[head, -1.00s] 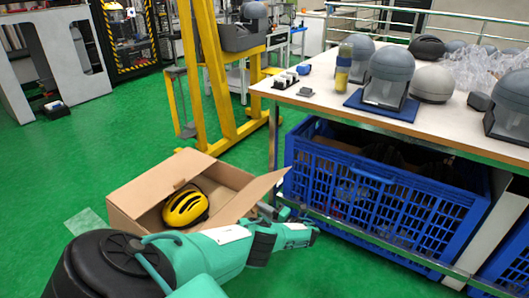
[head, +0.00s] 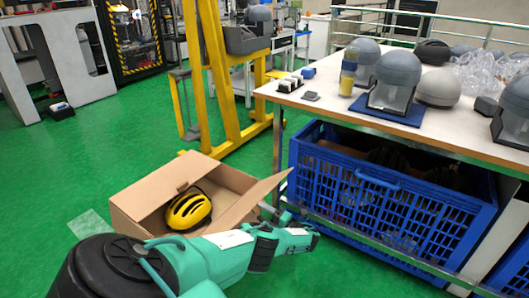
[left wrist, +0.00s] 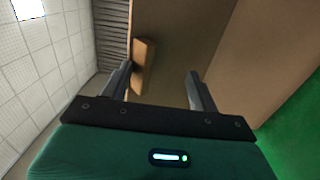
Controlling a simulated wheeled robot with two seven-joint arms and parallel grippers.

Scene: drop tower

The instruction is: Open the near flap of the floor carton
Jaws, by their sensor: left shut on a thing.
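The open floor carton (head: 145,208) stands on the green floor, left of the table. Its raised flap (head: 262,196) leans outward to the right. My left arm crosses in front of the carton, and my left gripper (head: 282,216) is at the flap's outer side, small and partly hidden. In the left wrist view, brown cardboard (left wrist: 215,30) fills much of the space beyond the left gripper (left wrist: 160,90). A small cardboard piece (left wrist: 146,65) shows beside the left finger; the exact contact is hard to see. My right gripper is out of view.
A yellow helmet (head: 188,209) lies inside the carton. A blue crate (head: 380,215) sits under the table (head: 330,106), close right of the gripper. A yellow frame (head: 212,75) stands behind the carton. Green floor to the left is mostly clear.

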